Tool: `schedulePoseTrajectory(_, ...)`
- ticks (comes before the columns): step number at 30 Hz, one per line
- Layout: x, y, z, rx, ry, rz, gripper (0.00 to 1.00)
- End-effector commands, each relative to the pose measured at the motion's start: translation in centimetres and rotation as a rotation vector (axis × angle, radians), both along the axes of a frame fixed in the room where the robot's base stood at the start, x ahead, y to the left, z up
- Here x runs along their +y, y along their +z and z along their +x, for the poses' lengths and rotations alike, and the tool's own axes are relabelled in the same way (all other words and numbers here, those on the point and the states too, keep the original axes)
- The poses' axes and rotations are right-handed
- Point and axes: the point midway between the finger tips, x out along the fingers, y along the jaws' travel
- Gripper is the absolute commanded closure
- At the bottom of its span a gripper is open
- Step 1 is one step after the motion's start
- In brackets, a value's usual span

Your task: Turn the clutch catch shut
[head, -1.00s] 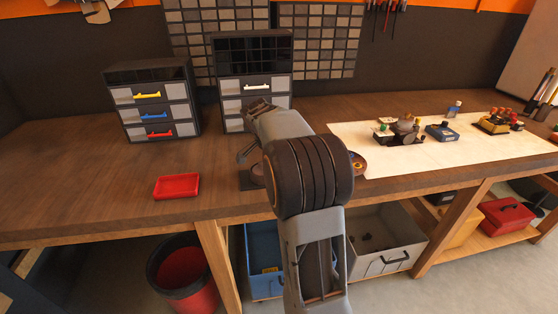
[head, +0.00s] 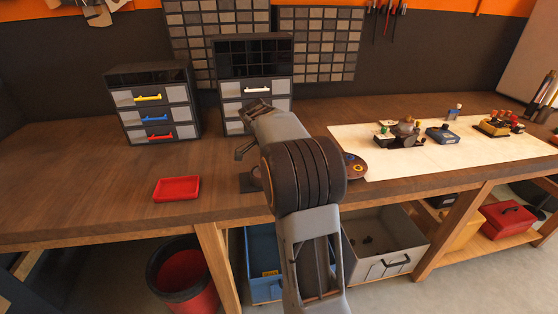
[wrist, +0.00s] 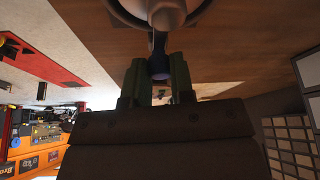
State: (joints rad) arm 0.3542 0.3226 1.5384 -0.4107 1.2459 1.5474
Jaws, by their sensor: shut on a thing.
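In the wrist view my gripper (wrist: 159,72) has its two greenish fingers closed around a small dark, bluish piece (wrist: 160,65), which appears to be the clutch catch. The piece sits just below a rounded pale-grey body (wrist: 155,8) at the top edge, with a dark stem between them. Most of the catch is hidden by the fingers, so its angle cannot be told. A dark base (head: 249,182) shows on the bench beside my arm.
A red tray (head: 177,188) lies at the bench front. Two drawer cabinets (head: 127,128) (head: 229,118) stand behind. A pale mat (head: 360,142) bears several parts. Bench left of the tray is clear.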

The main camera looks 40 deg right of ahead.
Motion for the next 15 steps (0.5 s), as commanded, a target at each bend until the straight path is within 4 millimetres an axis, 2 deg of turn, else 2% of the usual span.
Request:
schedulePoseTrajectory(1,0.02,0.02,0.01,-0.001,-0.001,0.0,1.0)
schedulePoseTrajectory(2,0.01,0.03,0.01,-0.001,-0.001,0.0,0.75)
schedulePoseTrajectory(3,0.01,0.02,0.01,-0.001,0.0,0.0,0.71)
schedulePoseTrajectory(9,0.0,0.01,0.0,-0.001,0.0,0.0,0.52)
schedulePoseTrajectory(15,-0.01,0.01,0.0,0.0,0.0,0.0,0.52)
